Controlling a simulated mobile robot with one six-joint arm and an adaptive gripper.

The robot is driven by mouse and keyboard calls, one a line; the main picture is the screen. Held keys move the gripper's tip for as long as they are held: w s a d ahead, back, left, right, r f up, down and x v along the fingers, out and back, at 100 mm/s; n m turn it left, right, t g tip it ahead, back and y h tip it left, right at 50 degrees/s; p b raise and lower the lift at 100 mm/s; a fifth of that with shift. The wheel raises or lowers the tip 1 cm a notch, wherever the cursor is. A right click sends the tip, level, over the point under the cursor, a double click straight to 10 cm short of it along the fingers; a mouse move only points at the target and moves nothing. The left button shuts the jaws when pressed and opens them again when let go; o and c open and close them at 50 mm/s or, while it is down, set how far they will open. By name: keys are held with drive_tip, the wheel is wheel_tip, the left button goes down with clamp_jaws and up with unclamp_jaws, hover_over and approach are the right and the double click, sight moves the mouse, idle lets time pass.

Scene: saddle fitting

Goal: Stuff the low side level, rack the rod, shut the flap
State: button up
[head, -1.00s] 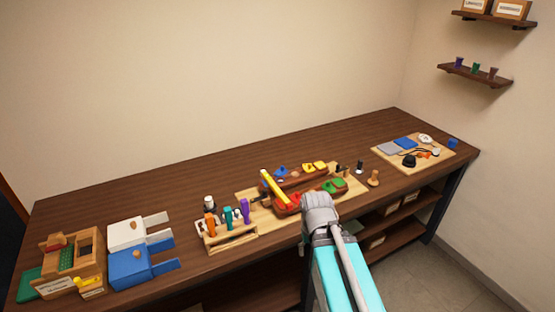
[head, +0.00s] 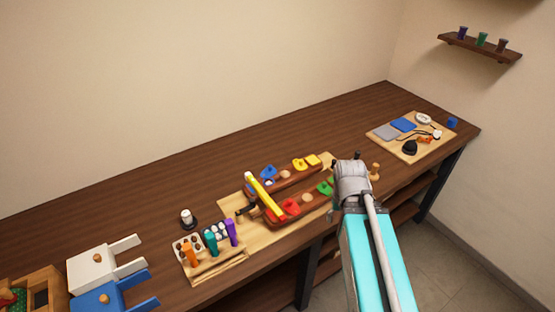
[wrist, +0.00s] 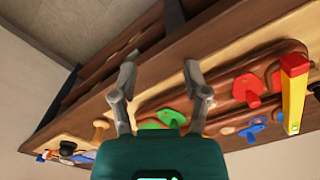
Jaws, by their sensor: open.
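Two brown panels lie on a light wooden board (head: 236,208). The near one (head: 272,222) carries a red flap piece (head: 290,207) and a green one (head: 325,187). The far one (head: 287,182) carries a blue piece (head: 268,172) and yellow pieces (head: 299,164). A yellow rod (head: 263,195) lies across both panels; in the wrist view it shows a red end (wrist: 295,62). My gripper (wrist: 160,80) is open and empty, with the green piece (wrist: 165,118) showing beyond its palm.
A rack of handled tools (head: 212,262) and a small white-topped bottle (head: 187,217) stand left of the board. White (head: 92,268) and blue (head: 100,299) clamp-like blocks lie farther left. A wooden knob (head: 375,171) stands right of my wrist. A second board (head: 384,145) holds small items. The table's back is clear.

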drive_tip(key=shift+w+d, duration=0.1)
drive_tip(key=shift+w, duration=0.05)
idle(0.3)
drive_tip(key=w+a+r+n+y+p, duration=0.1)
drive_tip(key=w+a+r+n+p, duration=0.1)
drive_tip(key=w+a+n, duration=0.3)
drive_tip(key=w+a+r+n+y+p, duration=0.2)
drive_tip(key=w+a+n, duration=0.4)
drive_tip(key=w, duration=0.6)
drive_tip(key=w+a+r+n+y+p, duration=0.1)
drive_tip(key=w+a+r+n+p, duration=0.2)
drive_tip(key=w, duration=0.6)
wheel_tip(320, 180, up, 2)
drive_tip(key=a+n, duration=0.3)
drive_tip(key=n, duration=0.1)
drive_tip(key=shift+n+y, duration=0.3)
drive_tip(key=shift+n, duration=0.1)
drive_tip(key=shift+w+f, duration=0.1)
drive_tip(key=shift+f, duration=0.05)
